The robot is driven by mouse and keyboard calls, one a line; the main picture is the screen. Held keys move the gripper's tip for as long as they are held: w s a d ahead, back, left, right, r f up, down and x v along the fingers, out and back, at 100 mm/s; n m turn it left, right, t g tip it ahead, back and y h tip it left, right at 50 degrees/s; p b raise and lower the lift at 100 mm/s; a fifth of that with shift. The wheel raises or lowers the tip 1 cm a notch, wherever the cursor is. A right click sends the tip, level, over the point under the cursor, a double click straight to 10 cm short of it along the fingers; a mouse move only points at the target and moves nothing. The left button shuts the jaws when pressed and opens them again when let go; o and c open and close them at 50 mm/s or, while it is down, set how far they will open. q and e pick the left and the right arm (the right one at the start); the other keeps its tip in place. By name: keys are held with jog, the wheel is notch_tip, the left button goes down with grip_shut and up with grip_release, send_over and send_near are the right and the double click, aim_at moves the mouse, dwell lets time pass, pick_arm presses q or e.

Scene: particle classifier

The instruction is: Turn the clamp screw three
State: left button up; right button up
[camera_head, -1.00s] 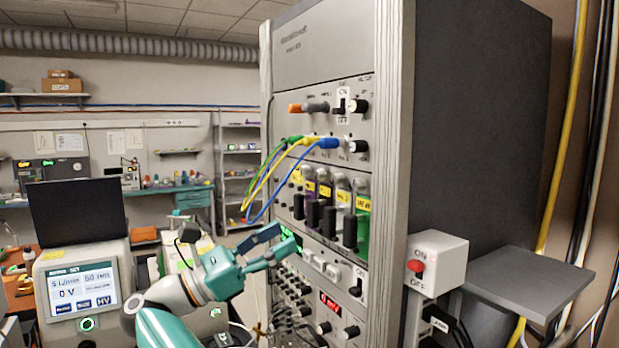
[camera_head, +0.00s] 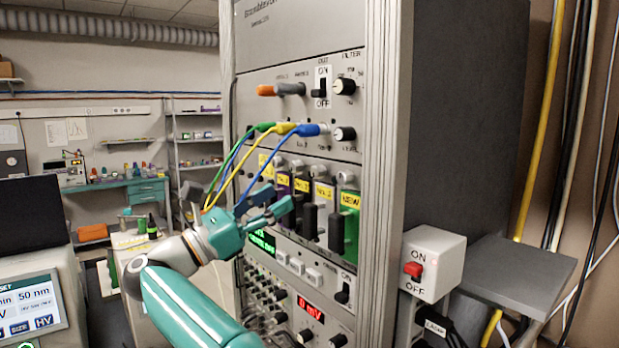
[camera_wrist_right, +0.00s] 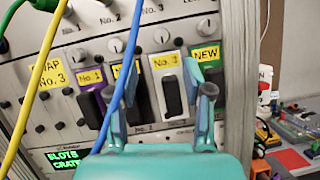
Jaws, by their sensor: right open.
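The clamp screw of module No. 3 is a round silvery knob (camera_wrist_right: 161,36) above the yellow No. 3 label in the wrist view. In the head view it shows as a small knob (camera_head: 318,171) at the module's top. Module No. 3 (camera_wrist_right: 167,83) is white with a black handle. My right gripper (camera_head: 277,200) is teal, open and empty in front of the module row. In the wrist view its fingers (camera_wrist_right: 160,85) stand either side of module No. 3's handle, below the screw; contact cannot be told. My left gripper is out of view.
Purple module No. 1 (camera_wrist_right: 91,107) and green NEW module (camera_wrist_right: 207,56) sit in the same row. Blue (camera_head: 250,170), yellow and green cables hang before the rack, and cross the wrist view. A red-switched box (camera_head: 435,266) is on the rack's right side.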

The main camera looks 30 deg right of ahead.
aim_at(313, 175)
jog(key=p+x, duration=0.2)
jog(key=x, duration=0.6)
jog(key=shift+d+r, duration=0.15)
jog(key=shift+d, duration=0.1)
